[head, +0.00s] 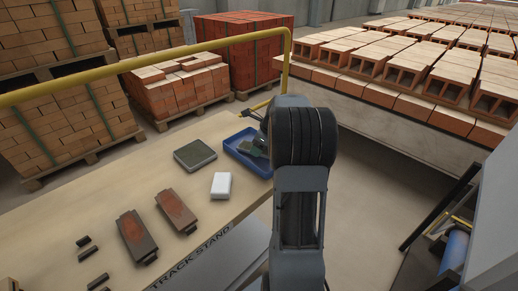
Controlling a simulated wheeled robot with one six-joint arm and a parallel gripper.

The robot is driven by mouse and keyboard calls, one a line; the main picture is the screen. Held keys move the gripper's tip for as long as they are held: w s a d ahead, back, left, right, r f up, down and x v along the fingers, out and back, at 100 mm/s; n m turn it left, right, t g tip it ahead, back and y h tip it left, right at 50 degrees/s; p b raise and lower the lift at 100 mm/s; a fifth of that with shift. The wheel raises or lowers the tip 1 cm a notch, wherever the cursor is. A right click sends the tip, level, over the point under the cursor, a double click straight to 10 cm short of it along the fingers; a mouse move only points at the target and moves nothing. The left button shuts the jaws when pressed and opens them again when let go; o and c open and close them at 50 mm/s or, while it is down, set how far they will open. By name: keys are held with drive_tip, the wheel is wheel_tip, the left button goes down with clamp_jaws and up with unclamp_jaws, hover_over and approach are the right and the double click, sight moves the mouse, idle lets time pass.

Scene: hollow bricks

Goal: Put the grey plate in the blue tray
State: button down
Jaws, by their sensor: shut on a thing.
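The blue tray (235,152) stands at the far right end of the table, partly hidden by my arm. My gripper (256,143) is over the tray, mostly hidden behind my arm's dark links. It is shut on a small, flat, grey-green piece (246,148), which appears to be the grey plate. The piece is low within the tray's outline; I cannot tell whether it touches the tray floor.
On the table (120,190), a dark square block with a grey-green top (195,155) and a white block (221,185) lie left of the tray. Two reddish-brown pieces (176,211) and several small dark bars lie nearer. A yellow rail (150,67) runs behind.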

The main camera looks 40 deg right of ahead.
drive_tip(key=shift+f, duration=0.2)
drive_tip(key=shift+f, duration=0.3)
